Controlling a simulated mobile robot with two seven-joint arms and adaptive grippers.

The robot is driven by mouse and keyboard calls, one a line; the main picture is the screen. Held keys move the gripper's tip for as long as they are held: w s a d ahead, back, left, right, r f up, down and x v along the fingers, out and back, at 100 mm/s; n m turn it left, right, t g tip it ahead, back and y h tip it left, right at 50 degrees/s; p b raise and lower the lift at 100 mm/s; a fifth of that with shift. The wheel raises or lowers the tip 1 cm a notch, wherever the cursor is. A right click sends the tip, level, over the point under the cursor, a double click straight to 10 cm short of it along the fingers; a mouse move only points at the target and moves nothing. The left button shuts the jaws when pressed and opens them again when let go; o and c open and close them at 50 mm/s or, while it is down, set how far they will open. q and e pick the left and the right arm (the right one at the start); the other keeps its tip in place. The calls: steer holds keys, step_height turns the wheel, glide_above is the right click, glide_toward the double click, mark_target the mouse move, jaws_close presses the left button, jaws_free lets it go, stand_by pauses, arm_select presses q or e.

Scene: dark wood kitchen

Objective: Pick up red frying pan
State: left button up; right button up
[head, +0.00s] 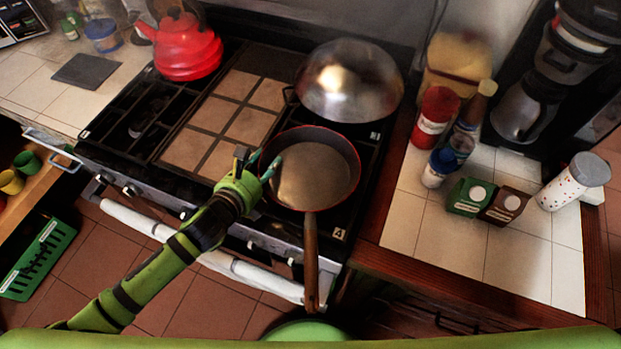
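The frying pan (312,178) sits on the front right of the stove, with a thin red rim and a dark brownish inside. Its long wooden handle (311,262) points toward me, past the stove's front edge. My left gripper (257,163) is at the pan's left side, close to the rim. Its fingers look spread apart with nothing between them; I cannot tell whether one touches the rim. My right gripper is not in view.
A shiny metal domed pan (350,80) stands behind the frying pan. A red kettle (187,47) is at the back left of the stove. Bottles, small boxes and a spotted shaker (574,183) stand on the tiled counter (470,245) at right. A towel-wrapped rail (165,232) runs along the stove front.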

arm_select(q)
steer(key=shift+s+a+r, duration=0.1)
steer(key=shift+s+r, duration=0.2)
steer(key=shift+s, duration=0.35)
steer(key=c, duration=0.3)
steer(key=shift+s, duration=0.1)
jaws_close()
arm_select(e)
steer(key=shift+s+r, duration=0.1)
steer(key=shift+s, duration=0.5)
